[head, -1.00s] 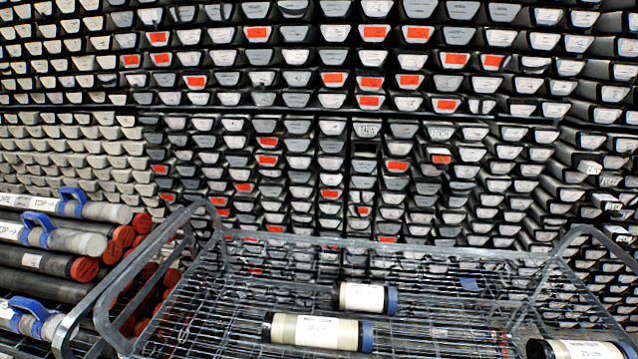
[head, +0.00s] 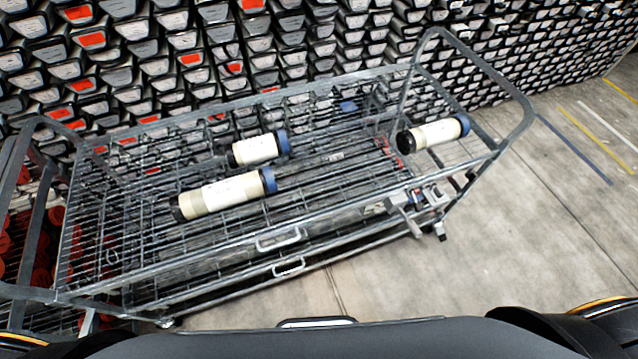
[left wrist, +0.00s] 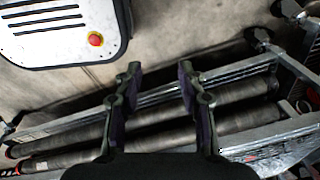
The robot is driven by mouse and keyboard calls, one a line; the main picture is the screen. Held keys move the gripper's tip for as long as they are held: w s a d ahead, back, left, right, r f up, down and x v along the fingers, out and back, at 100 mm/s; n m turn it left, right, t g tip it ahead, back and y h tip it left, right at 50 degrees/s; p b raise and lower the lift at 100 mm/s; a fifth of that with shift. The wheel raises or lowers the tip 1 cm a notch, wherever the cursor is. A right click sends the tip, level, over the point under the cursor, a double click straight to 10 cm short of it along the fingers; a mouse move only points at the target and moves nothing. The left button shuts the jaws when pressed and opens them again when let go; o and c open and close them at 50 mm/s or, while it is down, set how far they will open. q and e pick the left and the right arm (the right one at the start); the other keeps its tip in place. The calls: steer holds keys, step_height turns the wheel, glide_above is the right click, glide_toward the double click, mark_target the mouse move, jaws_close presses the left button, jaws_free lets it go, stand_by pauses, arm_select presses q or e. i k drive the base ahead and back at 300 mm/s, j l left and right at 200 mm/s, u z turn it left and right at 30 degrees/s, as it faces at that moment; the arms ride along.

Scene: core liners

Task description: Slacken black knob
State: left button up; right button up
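A grey metal clamp-like fitting (head: 418,208) is on the near right side of the wire cart (head: 282,241) in the head view. A small black knob-like part (head: 440,233) hangs at its lower end; it is too small to tell its setting. My left gripper (left wrist: 158,82) is open and empty in the left wrist view, above long dark tubes (left wrist: 150,136) low in a metal frame. It is apart from the fitting, and I cannot make out the knob in that view. Neither gripper shows in the head view, and my right gripper is in no view.
Cream cylinders with blue ends, one longer (head: 222,194), one shorter (head: 256,149) and one at the right (head: 433,132), lie in the cart. Stacked trays (head: 330,30) fill the wall behind. Bare concrete floor (head: 560,220) is open right of the cart.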

mark_target(472, 174)
steer(key=z, duration=1.5)
